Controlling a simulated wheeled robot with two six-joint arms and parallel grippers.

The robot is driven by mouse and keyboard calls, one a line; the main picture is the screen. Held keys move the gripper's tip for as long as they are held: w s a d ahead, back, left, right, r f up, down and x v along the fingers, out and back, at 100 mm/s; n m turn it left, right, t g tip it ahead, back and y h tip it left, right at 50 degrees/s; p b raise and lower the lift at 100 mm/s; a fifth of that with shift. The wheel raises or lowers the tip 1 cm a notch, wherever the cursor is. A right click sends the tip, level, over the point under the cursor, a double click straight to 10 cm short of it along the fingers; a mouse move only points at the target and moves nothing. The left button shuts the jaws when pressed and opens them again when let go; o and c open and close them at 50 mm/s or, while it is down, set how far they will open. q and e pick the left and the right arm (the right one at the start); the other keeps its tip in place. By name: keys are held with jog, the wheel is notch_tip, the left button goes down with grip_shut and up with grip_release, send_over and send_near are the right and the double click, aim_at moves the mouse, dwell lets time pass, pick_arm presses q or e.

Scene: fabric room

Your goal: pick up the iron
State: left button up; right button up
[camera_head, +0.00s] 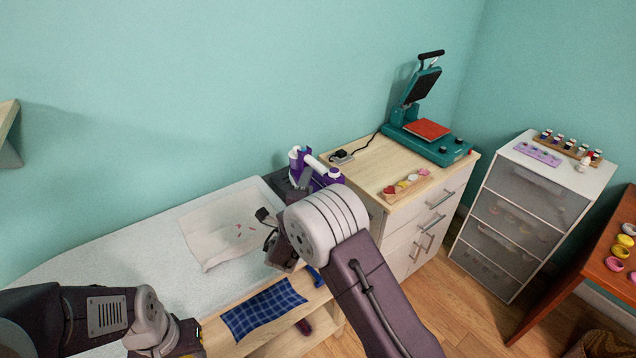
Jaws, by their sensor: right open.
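A purple and white object (328,176), which looks like the iron, stands on the dark end of the ironing board, by the wooden cabinet. My right arm's pale joint covers part of the view just in front of it. My right gripper (266,228) is open, with dark fingers over the board's right part, left of and nearer than the iron. The fingers are apart from the iron and partly hidden by my arm. My left arm crosses the lower left corner, and its gripper does not show.
The ironing board (120,235) carries a pale cloth (205,235) with small red marks. A blue plaid cloth (262,308) lies on a wooden shelf in front. The wooden cabinet (365,160) holds a teal heat press (440,148). A drawer unit (520,210) stands further right.

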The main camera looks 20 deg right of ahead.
aim_at(314, 162)
jog(key=x, duration=0.3)
jog(key=shift+w+d+r, duration=0.2)
jog(key=shift+w, duration=0.1)
jog(key=x, duration=0.4)
jog(key=shift+w+d+r+p, duration=0.25)
jog(key=shift+w+r+p, duration=0.05)
jog(key=shift+w+p, duration=0.05)
jog(key=shift+s+r, duration=0.1)
jog(key=shift+c, duration=1)
grip_shut()
jog(key=shift+r, duration=0.25)
jog(key=shift+f, duration=0.1)
